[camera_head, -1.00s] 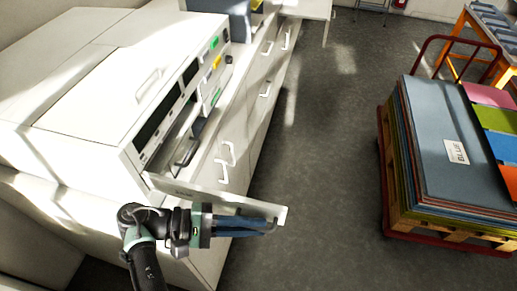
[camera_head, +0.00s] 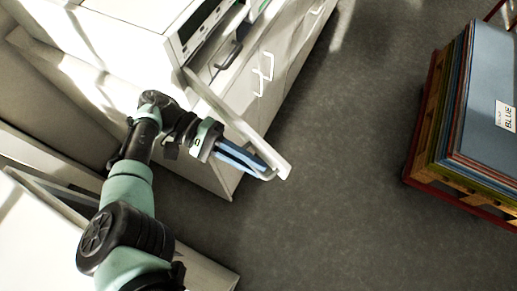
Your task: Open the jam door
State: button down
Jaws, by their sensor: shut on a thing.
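The jam door (camera_head: 235,118) is a thin white panel in the upper middle of the head view. It is hinged at the near end of the white machine (camera_head: 135,18) and stands swung out from its front, over the floor. My gripper (camera_head: 266,172) is at the door's free end, its blue fingers shut on the door's handle (camera_head: 268,178). The fingers hide part of the handle. Behind the door, the machine's opening shows with a dark lever (camera_head: 228,55) inside.
White cabinets (camera_head: 275,65) with bar handles run below the machine. A pallet cart (camera_head: 425,150) stacked with coloured sheets (camera_head: 490,90) stands at the right. The grey floor (camera_head: 340,170) between is clear. A pale counter lies at the lower left.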

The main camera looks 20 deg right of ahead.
jog(key=shift+a, duration=0.3)
dwell(0.4)
jog(key=c, duration=1.2)
grip_release()
notch_tip(320, 180, up, 10)
